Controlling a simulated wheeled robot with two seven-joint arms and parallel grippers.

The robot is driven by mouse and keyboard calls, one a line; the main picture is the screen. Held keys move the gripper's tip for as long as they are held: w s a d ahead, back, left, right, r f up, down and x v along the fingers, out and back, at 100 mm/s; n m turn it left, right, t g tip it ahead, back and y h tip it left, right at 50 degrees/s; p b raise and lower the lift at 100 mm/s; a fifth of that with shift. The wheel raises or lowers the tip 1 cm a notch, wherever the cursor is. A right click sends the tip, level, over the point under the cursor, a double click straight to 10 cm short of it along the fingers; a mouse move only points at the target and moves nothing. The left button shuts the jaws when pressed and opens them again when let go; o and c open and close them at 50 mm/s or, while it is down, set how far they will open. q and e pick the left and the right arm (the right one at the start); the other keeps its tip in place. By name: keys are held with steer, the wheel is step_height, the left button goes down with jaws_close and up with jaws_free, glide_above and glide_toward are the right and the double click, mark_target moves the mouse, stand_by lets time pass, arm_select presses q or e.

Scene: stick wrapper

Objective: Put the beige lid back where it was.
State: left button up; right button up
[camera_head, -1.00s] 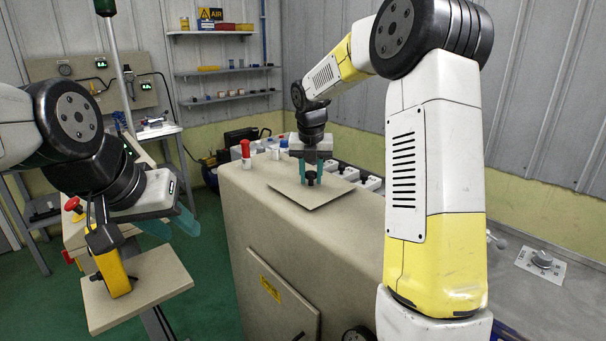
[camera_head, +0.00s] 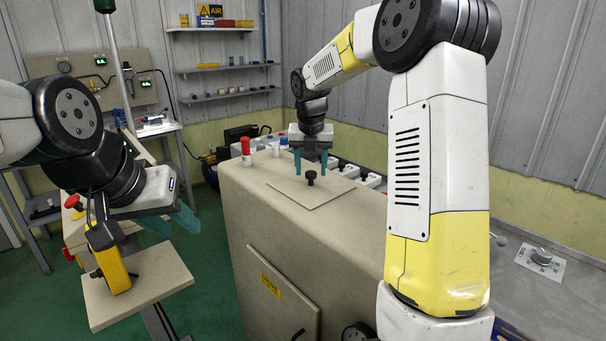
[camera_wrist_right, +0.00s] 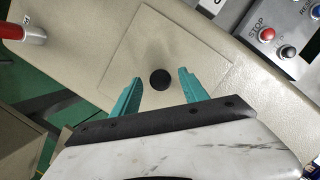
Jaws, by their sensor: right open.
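The beige lid (camera_head: 318,193) lies flat on top of the beige machine cabinet (camera_head: 228,185), with a black knob (camera_head: 311,177) at its middle.
A beige plate (camera_head: 155,280) with a yellow-and-black device (camera_head: 113,270) stands below my left gripper. A red-capped cylinder (camera_head: 245,150) stands left of the lid on the cabinet. A control panel with a red STOP button (camera_wrist_right: 267,34) lies beyond the lid. Shelves line the back wall.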

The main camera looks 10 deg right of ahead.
mark_target(310, 190)
steer(key=d+v, duration=0.1)
steer(key=v, duration=0.9)
steer(key=s+r+m, duration=0.3)
steer(key=s+m, duration=0.6)
steer(key=s+f+m+t+y, duration=0.1)
steer(key=s+f+m, duration=0.2)
steer(key=s+m, duration=0.7)
steer(key=s+f+m+t+y, duration=0.1)
steer(key=s+f+m+t, duration=0.1)
steer(key=s+m, duration=0.7)
steer(key=shift+s+d+f+m+y, duration=0.4)
steer(key=shift+f+m, duration=0.45)
steer(key=shift+m, duration=1.65)
